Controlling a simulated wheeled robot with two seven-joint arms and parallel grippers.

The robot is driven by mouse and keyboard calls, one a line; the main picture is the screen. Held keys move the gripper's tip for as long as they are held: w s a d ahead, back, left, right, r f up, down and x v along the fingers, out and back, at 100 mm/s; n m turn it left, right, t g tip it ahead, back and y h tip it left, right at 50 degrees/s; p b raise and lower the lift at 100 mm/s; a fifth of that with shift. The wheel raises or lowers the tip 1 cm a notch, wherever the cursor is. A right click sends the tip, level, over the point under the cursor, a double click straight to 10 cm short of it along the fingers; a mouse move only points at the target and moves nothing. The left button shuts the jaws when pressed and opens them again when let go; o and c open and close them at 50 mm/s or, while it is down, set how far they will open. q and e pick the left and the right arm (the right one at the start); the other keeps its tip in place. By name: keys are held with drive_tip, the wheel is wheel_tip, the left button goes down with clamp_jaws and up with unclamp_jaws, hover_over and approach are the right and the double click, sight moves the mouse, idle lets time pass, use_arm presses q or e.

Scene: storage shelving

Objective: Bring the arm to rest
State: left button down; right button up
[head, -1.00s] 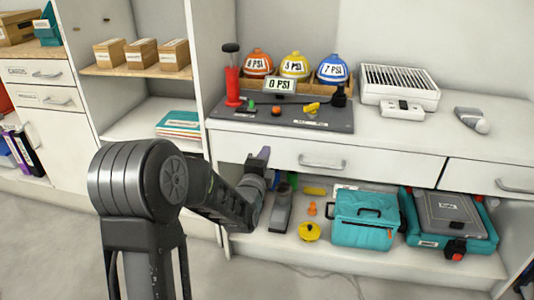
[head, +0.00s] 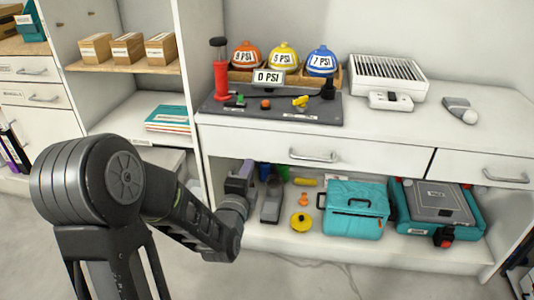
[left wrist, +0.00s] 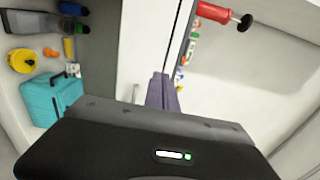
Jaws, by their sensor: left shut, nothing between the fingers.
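My left arm comes in from the lower left of the head view, with a large dark elbow joint. Its gripper (head: 243,172) points upward in front of the shelf opening under the counter drawer. It is shut and empty. In the left wrist view the purplish-grey fingers (left wrist: 162,90) are together in front of the white cabinet front, with nothing between them. The gripper looks apart from the cabinet, but the exact gap is unclear. My right gripper is in neither view.
A teal bag (head: 353,209), a teal case (head: 405,222) and a yellow disc (head: 300,222) are on the lower shelf. Open floor lies below the shelf.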

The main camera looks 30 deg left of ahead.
use_arm(q)
drive_tip(key=s+d+f+n+g+h, duration=0.2)
drive_tip(key=d+f+n+g+h, duration=0.15)
drive_tip(key=d+f+n, duration=0.55)
drive_tip(key=s+d+f+n+g+h, duration=0.25)
drive_tip(key=d+f+g, duration=0.2)
drive_tip(key=f, duration=0.85)
drive_tip(key=s+d+f+n+g+h, duration=0.45)
drive_tip(key=s+d+f+g, duration=0.35)
drive_tip(key=s+d+f, duration=0.95)
drive_tip(key=s+r+p, duration=0.2)
drive_tip(key=r+p, duration=1.1)
drive_tip(key=s+r+p, duration=0.2)
drive_tip(key=r+p, duration=1.1)
drive_tip(key=r, duration=0.1)
drive_tip(key=shift+a, duration=0.4)
